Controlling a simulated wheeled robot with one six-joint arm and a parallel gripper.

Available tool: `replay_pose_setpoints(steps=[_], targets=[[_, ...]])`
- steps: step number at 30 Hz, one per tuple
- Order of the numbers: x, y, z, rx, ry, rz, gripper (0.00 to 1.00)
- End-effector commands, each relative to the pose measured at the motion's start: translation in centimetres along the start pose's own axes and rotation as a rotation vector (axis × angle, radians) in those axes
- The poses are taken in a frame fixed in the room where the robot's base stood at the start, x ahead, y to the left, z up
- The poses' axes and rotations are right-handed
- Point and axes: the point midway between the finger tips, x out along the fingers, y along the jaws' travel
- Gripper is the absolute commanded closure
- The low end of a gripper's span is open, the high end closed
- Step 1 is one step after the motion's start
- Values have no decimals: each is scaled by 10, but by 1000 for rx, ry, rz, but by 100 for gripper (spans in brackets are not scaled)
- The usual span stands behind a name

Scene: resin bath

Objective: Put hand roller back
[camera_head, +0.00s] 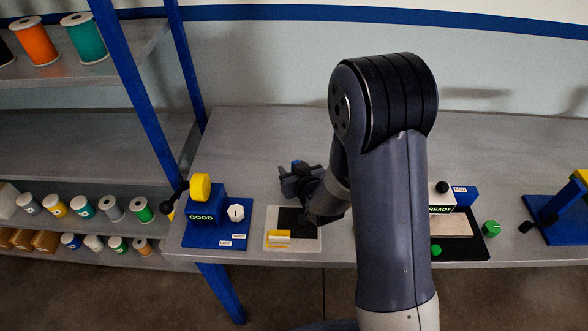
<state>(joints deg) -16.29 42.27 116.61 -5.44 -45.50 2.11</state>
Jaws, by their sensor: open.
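My gripper (290,179) is open above the grey bench, left of my upright arm link, just behind a pale board with a dark pad. I see nothing clearly held between its fingers. I cannot make out a hand roller for sure. A small yellow piece (279,236) lies at the front left of the pale board (272,216), below and apart from my gripper. A yellow round part (200,187) with a black-knobbed lever stands on the blue station marked GOOD (203,217), left of my gripper. My arm hides part of the bench.
Right of my arm are a station marked READY (440,207), a green hexagonal piece (491,228) and a blue stand (550,215). A shelf (120,135) with spools is at left. The rear bench is clear.

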Motion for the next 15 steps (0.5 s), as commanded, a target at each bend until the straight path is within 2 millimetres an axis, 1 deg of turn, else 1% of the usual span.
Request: replay_pose_setpoints(steps=[5, 7, 15], targets=[[-2, 0, -5, 0, -1, 0, 55], [-8, 0, -3, 0, 1, 0, 55], [-52, 0, -3, 0, 2, 1, 55]])
